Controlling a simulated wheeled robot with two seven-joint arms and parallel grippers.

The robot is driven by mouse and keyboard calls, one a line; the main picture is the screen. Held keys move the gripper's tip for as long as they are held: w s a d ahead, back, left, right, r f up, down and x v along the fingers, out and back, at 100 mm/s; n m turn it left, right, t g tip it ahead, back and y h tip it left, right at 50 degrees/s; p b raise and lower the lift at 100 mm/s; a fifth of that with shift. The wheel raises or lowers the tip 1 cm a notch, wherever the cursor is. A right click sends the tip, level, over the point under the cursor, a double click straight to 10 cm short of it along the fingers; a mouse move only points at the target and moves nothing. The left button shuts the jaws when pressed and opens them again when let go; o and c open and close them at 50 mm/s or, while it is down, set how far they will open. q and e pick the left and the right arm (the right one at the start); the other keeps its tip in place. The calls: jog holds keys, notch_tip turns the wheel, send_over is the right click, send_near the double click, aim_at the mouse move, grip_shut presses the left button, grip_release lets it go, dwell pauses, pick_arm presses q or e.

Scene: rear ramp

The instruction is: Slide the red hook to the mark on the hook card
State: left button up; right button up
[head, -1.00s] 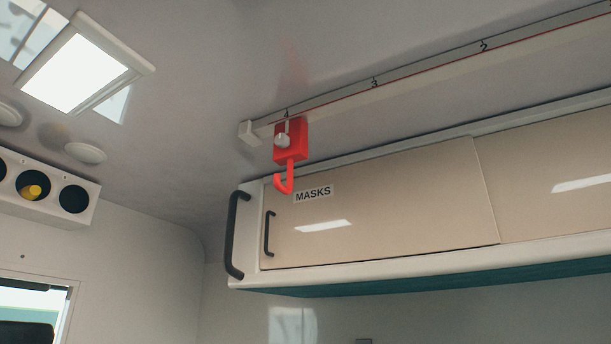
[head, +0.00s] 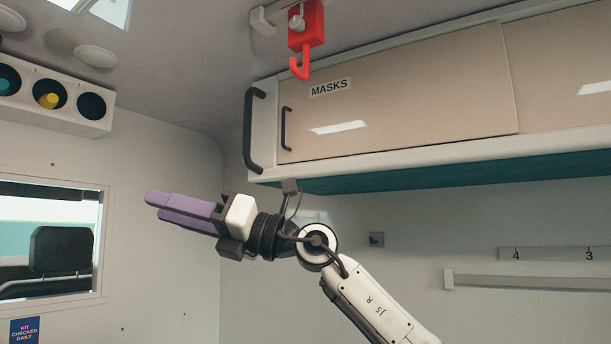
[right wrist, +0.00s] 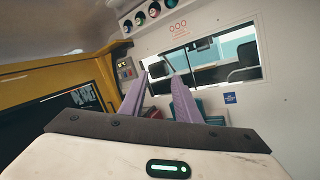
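The top of the rail is cut off by the picture edge. My right gripper (head: 153,204) has purple fingers and is raised in front of the rear wall, well below and left of the hook, touching nothing. In the right wrist view, its fingers (right wrist: 158,72) stand apart with nothing between them. My left gripper is not in view. I cannot make out a hook card.
A cabinet (head: 400,103) labelled MASKS, with a black grab handle (head: 252,130) at its left end, is below the rail. A lower wall rail (head: 530,283) has numbers above it. A window (head: 60,285) is at left. The space between gripper and hook is free.

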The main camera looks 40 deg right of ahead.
jog(key=s+d+r+t+h, duration=0.35)
jog(key=d+r, duration=0.25)
jog(key=r, duration=0.3)
jog(key=s+d+r+t+h, duration=0.2)
jog(key=s+d+r, duration=0.2)
jog(key=d+r, duration=0.35)
jog(key=m+t+h, duration=0.2)
jog(key=t+h, duration=0.1)
jog(key=h, duration=0.3)
send_near(308, 59)
jog(key=p+x, duration=0.4)
jog(key=x, duration=0.6)
jog(key=shift+r, duration=0.2)
jog(key=shift+w, duration=0.35)
jog(key=shift+c, duration=0.5)
jog(key=shift+y, duration=0.25)
grip_shut()
